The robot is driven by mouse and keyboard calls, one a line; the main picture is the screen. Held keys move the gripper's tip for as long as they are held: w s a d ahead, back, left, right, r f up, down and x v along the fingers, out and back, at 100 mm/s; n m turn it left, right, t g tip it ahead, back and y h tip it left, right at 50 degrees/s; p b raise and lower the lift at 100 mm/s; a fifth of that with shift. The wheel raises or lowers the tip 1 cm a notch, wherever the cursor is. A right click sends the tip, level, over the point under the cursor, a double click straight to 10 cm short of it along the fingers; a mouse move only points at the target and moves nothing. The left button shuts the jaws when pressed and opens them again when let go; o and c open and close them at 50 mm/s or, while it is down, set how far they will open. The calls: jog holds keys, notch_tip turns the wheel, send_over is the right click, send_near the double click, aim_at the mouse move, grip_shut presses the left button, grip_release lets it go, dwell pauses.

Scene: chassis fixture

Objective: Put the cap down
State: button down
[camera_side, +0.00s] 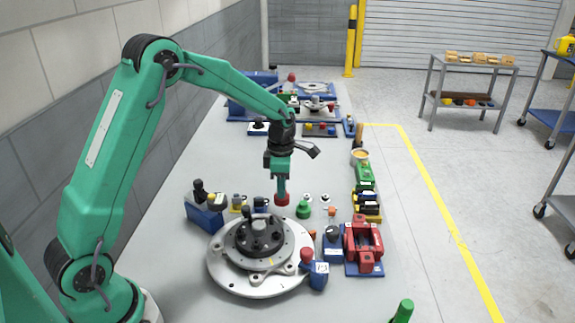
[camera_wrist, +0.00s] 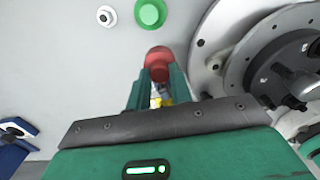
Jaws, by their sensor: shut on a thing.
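A red cap (camera_side: 282,199) is held between the fingertips of my gripper (camera_side: 281,184), which points straight down. In the wrist view the red cap (camera_wrist: 158,62) sits at the ends of the green fingers of my gripper (camera_wrist: 157,78). In the side view the cap shows just behind the round metal fixture (camera_side: 222,265) with its black hub (camera_side: 258,236). I cannot tell exactly how high the cap is above the table.
A green cap-like part (camera_side: 303,209) stands close to the right of my gripper; it also shows in the wrist view (camera_wrist: 150,13). Small white round parts (camera_side: 325,198) lie nearby. A red fixture (camera_side: 363,245) and blue blocks (camera_side: 333,244) stand front right. Bare table (camera_side: 335,290) lies at the front.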

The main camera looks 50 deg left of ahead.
jog(key=shift+f, duration=2)
jog(key=shift+f, duration=0.1)
jog(key=c, duration=1.3)
grip_release()
jog(key=shift+o, duration=0.2)
notch_tip(320, 180, up, 12)
jog(key=shift+f, duration=0.1)
jog(key=shift+r, duration=0.25)
